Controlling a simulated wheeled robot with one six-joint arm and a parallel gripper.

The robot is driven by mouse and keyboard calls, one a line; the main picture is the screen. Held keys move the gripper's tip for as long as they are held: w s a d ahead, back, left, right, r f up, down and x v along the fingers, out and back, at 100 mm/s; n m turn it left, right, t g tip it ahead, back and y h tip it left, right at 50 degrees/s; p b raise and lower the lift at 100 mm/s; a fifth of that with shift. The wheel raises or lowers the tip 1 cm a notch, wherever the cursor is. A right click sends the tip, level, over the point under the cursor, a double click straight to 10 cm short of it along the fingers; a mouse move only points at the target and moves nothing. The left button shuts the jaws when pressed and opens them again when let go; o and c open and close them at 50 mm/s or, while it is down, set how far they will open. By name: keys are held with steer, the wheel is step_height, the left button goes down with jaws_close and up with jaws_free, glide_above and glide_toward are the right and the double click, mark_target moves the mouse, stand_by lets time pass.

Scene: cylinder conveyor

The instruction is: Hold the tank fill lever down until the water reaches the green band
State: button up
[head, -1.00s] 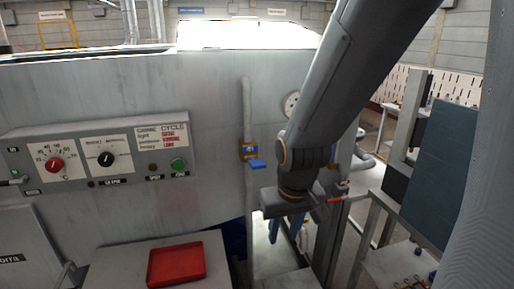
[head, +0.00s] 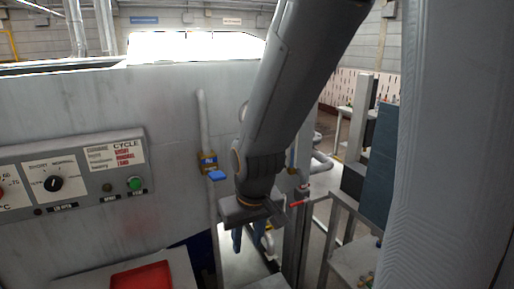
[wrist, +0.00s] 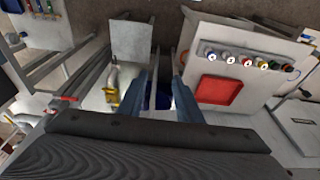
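The fill lever (head: 217,175) is a blue handle on a brass valve with a blue FILL label, on a vertical pipe on the grey machine's front. It sticks out to the right, about level. My gripper (head: 251,238) hangs below and to the right of the lever in the head view, apart from it. In the wrist view my gripper (wrist: 164,84) shows two blue-grey fingers with a clear gap and nothing between them. The wrist view does not clearly show the lever. I see no water level or green band; my arm covers part of the machine front.
A control panel (head: 70,180) with knobs and a green button is at the left. A red tray (head: 142,276) sits on a grey surface below it, and shows in the wrist view (wrist: 218,91). Metal stands and a dark blue panel (head: 378,165) are at the right.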

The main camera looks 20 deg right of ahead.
stand_by(0.3)
steer(key=shift+f, duration=0.25)
steer(key=c, duration=0.6)
steer(key=shift+g, duration=0.6)
steer(key=f+b, duration=0.3)
steer(key=f, duration=0.1)
steer(key=f+b, duration=0.8)
steer(key=shift+w, duration=0.35)
jaws_close()
